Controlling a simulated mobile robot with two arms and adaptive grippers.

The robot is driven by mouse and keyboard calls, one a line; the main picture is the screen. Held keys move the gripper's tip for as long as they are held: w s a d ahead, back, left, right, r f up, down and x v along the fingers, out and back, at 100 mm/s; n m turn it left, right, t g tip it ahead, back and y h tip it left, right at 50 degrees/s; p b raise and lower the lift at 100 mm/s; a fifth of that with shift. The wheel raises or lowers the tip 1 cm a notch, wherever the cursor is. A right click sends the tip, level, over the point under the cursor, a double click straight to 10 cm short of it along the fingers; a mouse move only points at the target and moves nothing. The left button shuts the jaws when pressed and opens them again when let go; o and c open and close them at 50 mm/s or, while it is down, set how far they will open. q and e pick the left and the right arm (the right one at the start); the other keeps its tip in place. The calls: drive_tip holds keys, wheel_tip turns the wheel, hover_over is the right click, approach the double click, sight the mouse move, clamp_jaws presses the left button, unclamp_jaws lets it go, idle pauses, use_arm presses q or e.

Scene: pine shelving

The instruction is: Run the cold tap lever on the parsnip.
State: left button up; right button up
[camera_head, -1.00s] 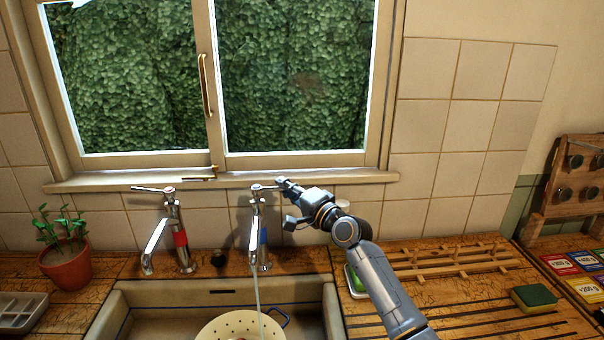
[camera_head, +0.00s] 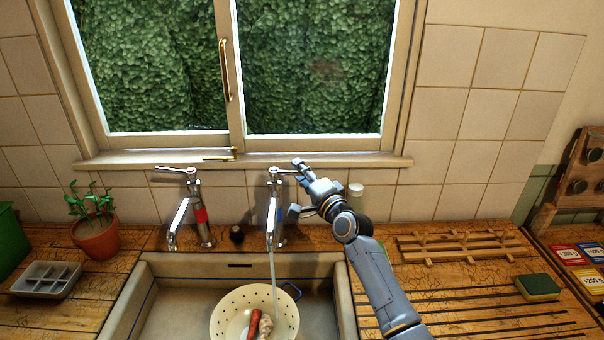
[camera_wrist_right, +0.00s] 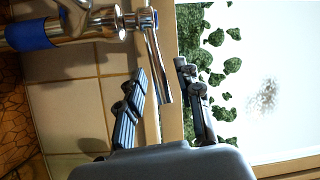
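The cold tap (camera_head: 272,222), with a blue band, stands at the back of the sink. Its lever (camera_head: 286,171) points right, and water runs from the spout into a cream colander (camera_head: 226,305). A pale, knobbly parsnip (camera_head: 265,327) lies in the colander beside a reddish carrot-like vegetable (camera_head: 253,322). My right gripper (camera_head: 299,166) is at the lever's free end. In the wrist view, the lever (camera_wrist_right: 157,62) reaches between the two parted fingers of that gripper (camera_wrist_right: 160,70); contact is unclear. My left gripper is not in view.
The red-banded hot tap (camera_head: 201,225) stands to the left. A potted plant (camera_head: 97,237) and a grey divided tray (camera_head: 47,279) are on the left counter. A wooden rack (camera_head: 460,247) and a sponge (camera_head: 537,287) lie on the right. The window sill is close behind the taps.

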drive_tip(key=shift+s, duration=0.1)
drive_tip(key=v, duration=1.1)
drive_tip(key=shift+s+d, duration=0.2)
drive_tip(key=shift+s, duration=0.15)
drive_tip(key=shift+f, duration=0.1)
idle(0.8)
